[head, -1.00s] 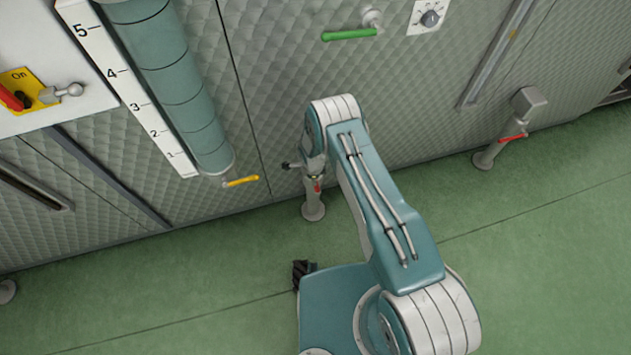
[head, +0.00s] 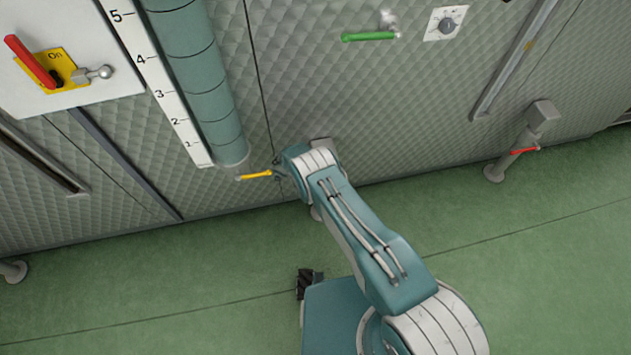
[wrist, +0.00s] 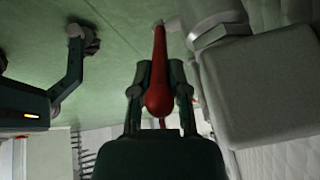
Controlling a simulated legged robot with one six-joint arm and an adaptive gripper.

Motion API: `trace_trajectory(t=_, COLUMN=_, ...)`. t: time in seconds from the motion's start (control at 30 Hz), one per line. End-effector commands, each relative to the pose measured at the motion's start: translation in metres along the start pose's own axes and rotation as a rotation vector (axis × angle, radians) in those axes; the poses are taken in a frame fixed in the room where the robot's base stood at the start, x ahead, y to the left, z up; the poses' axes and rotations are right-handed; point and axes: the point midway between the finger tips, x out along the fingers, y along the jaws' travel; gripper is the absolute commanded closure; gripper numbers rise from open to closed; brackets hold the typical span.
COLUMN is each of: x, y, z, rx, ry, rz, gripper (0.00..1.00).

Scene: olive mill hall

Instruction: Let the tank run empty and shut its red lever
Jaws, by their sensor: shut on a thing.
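A tall teal tank or gauge tube (head: 195,75) stands on the wall at the left, beside a white scale (head: 158,85) numbered 1 to 5. I cannot make out a liquid level. A yellow lever (head: 255,175) sticks out at its foot. My gripper (wrist: 158,80) is shut on a red lever (wrist: 158,98), whose rounded end points toward the wrist camera. The lever belongs to a grey post with a boxy head (wrist: 255,85).
Another red lever (head: 524,151) sits on a post at the right. A red switch lever (head: 30,62) is on a yellow "On" plate at upper left. The green floor (head: 160,275) is open.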

Motion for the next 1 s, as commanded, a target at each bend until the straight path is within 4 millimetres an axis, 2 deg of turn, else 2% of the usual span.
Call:
trace_trajectory(t=0.23, x=-0.0006, y=-0.0001, z=0.0069, rx=0.0, ry=0.041, rz=-0.019, gripper=1.0)
trace_trajectory(t=0.7, x=-0.0009, y=-0.0002, z=0.0076, rx=0.0, ry=0.05, rz=-0.022, gripper=1.0)
trace_trajectory(t=0.73, x=-0.0009, y=-0.0002, z=0.0076, rx=0.0, ry=0.05, rz=-0.022, gripper=0.7)
trace_trajectory(t=0.8, x=-0.0009, y=-0.0002, z=0.0075, rx=0.0, ry=0.05, rz=-0.021, gripper=0.44)
trace_trajectory(t=1.0, x=-0.0003, y=0.0008, z=0.0069, rx=-0.001, ry=0.052, rz=-0.019, gripper=0.44)
